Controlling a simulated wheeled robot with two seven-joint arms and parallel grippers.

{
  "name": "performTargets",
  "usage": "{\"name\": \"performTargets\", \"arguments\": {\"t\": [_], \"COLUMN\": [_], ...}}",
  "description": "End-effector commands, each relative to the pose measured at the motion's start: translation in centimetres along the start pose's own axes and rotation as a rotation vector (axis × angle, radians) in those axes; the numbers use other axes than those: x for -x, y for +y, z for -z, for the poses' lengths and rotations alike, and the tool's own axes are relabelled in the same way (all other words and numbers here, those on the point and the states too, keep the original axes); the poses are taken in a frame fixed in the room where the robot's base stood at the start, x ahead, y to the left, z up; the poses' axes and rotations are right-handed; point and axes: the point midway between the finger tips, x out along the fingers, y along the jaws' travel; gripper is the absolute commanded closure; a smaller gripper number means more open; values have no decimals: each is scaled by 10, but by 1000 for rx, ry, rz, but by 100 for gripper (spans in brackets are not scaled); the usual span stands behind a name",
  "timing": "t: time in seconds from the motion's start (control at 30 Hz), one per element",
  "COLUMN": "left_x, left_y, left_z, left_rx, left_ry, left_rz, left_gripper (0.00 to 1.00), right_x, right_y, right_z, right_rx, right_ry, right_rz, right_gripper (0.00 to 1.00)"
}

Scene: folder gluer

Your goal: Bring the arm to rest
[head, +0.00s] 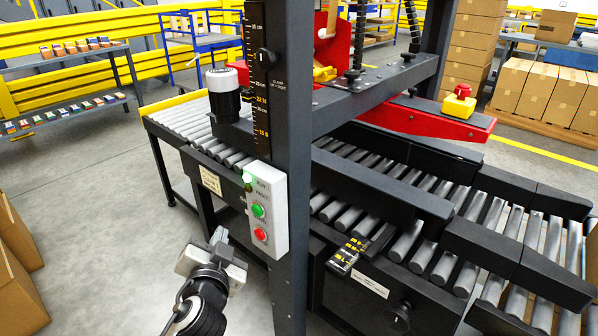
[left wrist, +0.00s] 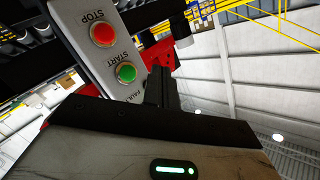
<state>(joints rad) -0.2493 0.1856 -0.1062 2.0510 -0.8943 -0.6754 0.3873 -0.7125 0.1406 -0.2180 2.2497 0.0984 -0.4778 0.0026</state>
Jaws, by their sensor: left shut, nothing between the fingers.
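My left gripper (head: 218,238) is shut and empty, in front of the machine's dark post at the lower left of the head view. In the left wrist view its closed fingers (left wrist: 161,88) point up beside the control box. The white control box (head: 266,208) is fixed to the post, just right of and slightly above the gripper, with a gap visible in the head view. It carries a green START button (head: 258,210) and a red STOP button (head: 261,234). A lamp (head: 248,178) at its top glows green by the RUN label. My right gripper is in neither view.
The roller conveyor (head: 470,225) runs through the machine frame at right. Cardboard boxes (head: 16,262) stand at the left edge, and more boxes (head: 545,90) stand at the back right. A shelf (head: 65,110) holds small cartons. The grey floor (head: 110,200) left of the machine is clear.

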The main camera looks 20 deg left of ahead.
Motion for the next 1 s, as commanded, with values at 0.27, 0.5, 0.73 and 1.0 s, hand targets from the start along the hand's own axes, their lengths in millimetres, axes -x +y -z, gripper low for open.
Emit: {"name": "performTargets", "arguments": {"t": [0.27, 0.5, 0.73, 1.0], "left_x": [36, 142, 188, 188], "left_y": [40, 111, 129, 131], "left_z": [-14, -26, -22, -22], "left_rx": [75, 330, 472, 476], "left_ry": [-66, -192, -237, -237], "left_rz": [-210, -626, -757, -760], "left_gripper": [100, 100, 100, 100], "right_x": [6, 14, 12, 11], "right_y": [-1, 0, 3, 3], "right_z": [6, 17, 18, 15], "right_rx": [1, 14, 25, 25], "right_ry": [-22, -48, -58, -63], "right_rz": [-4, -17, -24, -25], "right_gripper": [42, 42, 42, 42]}}
